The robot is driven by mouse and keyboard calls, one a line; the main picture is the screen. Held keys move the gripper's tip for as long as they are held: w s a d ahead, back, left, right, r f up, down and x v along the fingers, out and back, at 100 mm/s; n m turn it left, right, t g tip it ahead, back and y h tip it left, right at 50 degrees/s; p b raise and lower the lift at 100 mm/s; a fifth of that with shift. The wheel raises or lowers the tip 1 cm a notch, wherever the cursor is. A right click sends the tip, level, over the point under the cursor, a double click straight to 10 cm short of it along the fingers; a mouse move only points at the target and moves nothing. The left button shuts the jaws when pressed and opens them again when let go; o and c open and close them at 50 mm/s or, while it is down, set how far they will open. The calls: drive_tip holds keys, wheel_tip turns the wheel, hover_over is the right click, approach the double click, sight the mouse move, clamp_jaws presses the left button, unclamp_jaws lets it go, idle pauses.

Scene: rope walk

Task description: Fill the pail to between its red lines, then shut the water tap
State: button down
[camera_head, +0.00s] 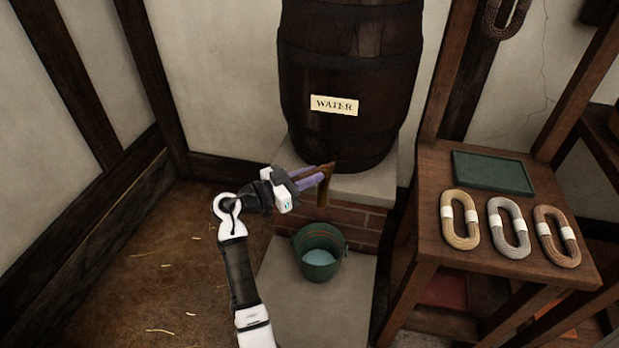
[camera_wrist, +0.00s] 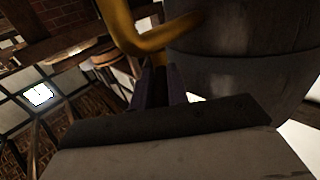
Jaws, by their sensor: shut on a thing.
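The dark wooden barrel (camera_head: 350,70) has a WATER label and stands on a stone-topped brick ledge. Its brown-yellow tap (camera_head: 325,190) juts from the front near the bottom; the curved metal also shows in the wrist view (camera_wrist: 150,42). My gripper (camera_head: 318,176), with purple fingers, is shut on the tap, at what looks like its handle; the exact contact is partly hidden. The green pail (camera_head: 321,273) stands upright below the tap. Pale water (camera_head: 319,258) lies in it, and faint reddish lines show on the inner wall above the water. I cannot make out a stream.
A wooden stand (camera_head: 425,235) at the right holds a green tray (camera_head: 493,171) and three rope coils, tan (camera_head: 460,220), grey (camera_head: 508,228) and brown (camera_head: 556,237). The pail stands on a stone slab (camera_head: 310,320). The straw-strewn floor (camera_head: 150,270) at the left is clear.

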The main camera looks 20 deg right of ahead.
drive_tip(key=c, duration=1.4)
unclamp_jaws()
drive_tip(key=a, duration=0.4)
drive_tip(key=s+a+b, duration=0.1)
drive_tip(key=a, duration=0.4)
drive_tip(key=s+a+b, duration=0.1)
drive_tip(key=a, duration=0.3)
drive_tip(key=shift+s+a, duration=0.2)
drive_tip(key=shift+a, duration=0.1)
